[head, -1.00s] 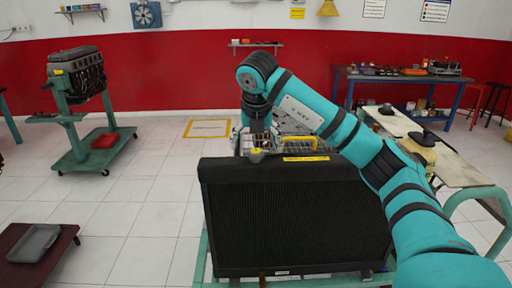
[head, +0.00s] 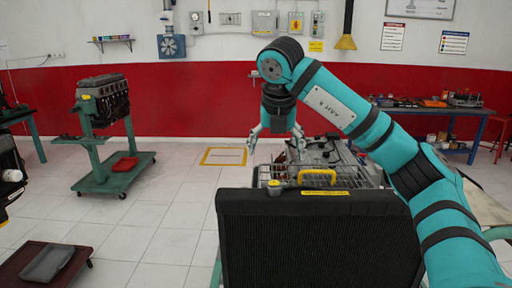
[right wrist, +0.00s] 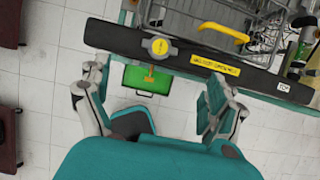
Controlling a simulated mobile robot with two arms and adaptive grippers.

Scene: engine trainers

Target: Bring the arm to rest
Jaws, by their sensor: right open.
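My right arm reaches in from the right of the head view, and its gripper (head: 276,142) points down with spread, empty fingers. It is behind the black radiator (head: 318,235) as seen from the head, near a wire basket and engine parts. In the right wrist view the fingers of the gripper (right wrist: 158,100) stand wide apart with nothing between them. The radiator's top edge, with a round cap (right wrist: 159,47) and a yellow label, lies beyond them. My left gripper is not in view.
A yellow handle (head: 318,178) rises behind the radiator. An engine on a green wheeled stand (head: 103,100) is at left. A low dark cart with a grey tray (head: 47,262) is at lower left. A blue workbench (head: 440,115) is at back right. The tiled floor at centre left is clear.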

